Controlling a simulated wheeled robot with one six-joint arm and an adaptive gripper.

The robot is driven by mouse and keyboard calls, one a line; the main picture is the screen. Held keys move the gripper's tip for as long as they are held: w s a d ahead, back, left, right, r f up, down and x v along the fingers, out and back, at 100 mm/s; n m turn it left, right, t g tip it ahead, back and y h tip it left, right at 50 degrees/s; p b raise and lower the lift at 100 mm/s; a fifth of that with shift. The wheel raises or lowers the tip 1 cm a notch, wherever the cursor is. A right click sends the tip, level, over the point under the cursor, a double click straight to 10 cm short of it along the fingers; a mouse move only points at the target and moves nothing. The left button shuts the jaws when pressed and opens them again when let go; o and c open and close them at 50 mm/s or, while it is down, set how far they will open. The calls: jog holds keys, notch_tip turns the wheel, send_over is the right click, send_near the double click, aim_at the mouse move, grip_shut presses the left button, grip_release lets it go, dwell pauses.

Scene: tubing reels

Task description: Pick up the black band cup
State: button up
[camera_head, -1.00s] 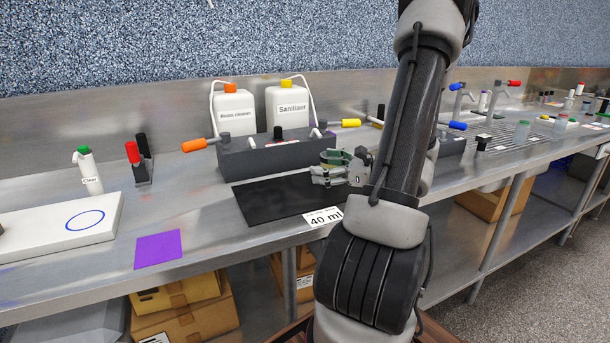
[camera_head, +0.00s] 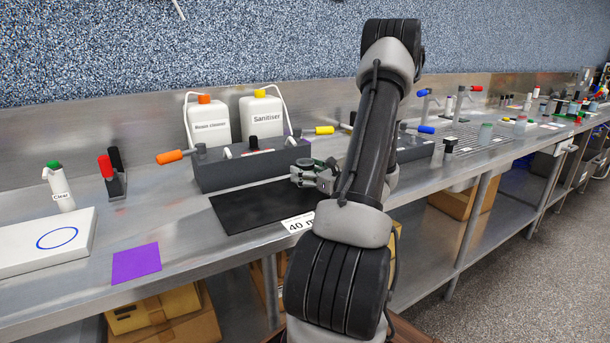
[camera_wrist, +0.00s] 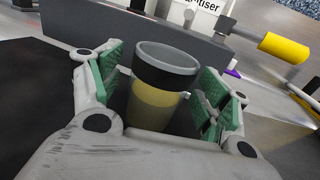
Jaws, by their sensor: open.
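The black band cup (camera_wrist: 162,82) stands between the fingers of my gripper (camera_wrist: 160,84) in the wrist view. It is a clear cup with a grey rim, a wide black band below it and a yellowish lower part. The green-padded fingers are open on either side of it, and I see gaps at both sides. The palm hides the cup's base. In the head view my gripper (camera_head: 312,173) is at the right end of the black mat (camera_head: 250,205), and I cannot make out the cup there.
A dark grey dispenser block (camera_head: 225,173) with orange and yellow handles stands behind the mat. White Room cleaner (camera_head: 208,122) and Sanitiser (camera_head: 262,118) jugs stand behind it. A 40 ml label (camera_head: 298,223) lies in front. A purple square (camera_head: 136,262) lies at the left.

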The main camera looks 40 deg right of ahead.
jog(key=shift+w, duration=0.1)
jog(key=c, duration=1.3)
jog(key=shift+r, duration=0.1)
